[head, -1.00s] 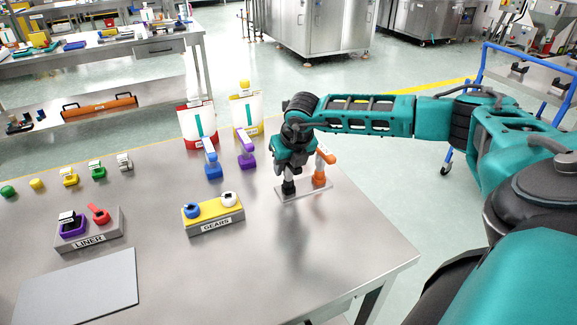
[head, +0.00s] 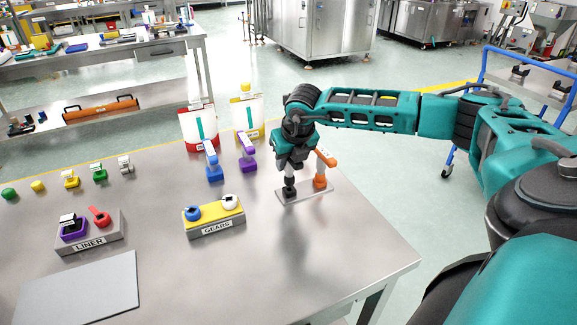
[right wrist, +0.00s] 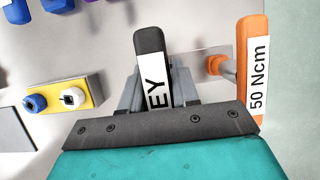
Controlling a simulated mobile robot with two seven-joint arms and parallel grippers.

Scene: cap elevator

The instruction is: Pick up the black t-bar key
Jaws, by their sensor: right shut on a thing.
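The black t-bar key has a black handle (right wrist: 150,45) with a white label, partly reading "EY", in the right wrist view. My right gripper (right wrist: 158,90) is shut on this handle, with a grey finger on each side. In the head view my right gripper (head: 291,170) is above a grey stand plate (head: 304,194), and hides the handle. A grey shaft and the key's black lower end (head: 289,191) show below it, at the plate; I cannot tell whether the end touches it. My left gripper is not in view.
An orange t-bar key (head: 327,158), labelled "50 Ncm" in the wrist view (right wrist: 252,70), stands close to the right on the same plate. Blue (head: 213,165) and purple (head: 246,155) tools stand to the left. The yellow gears block (head: 214,217) is front left. The front right table is clear.

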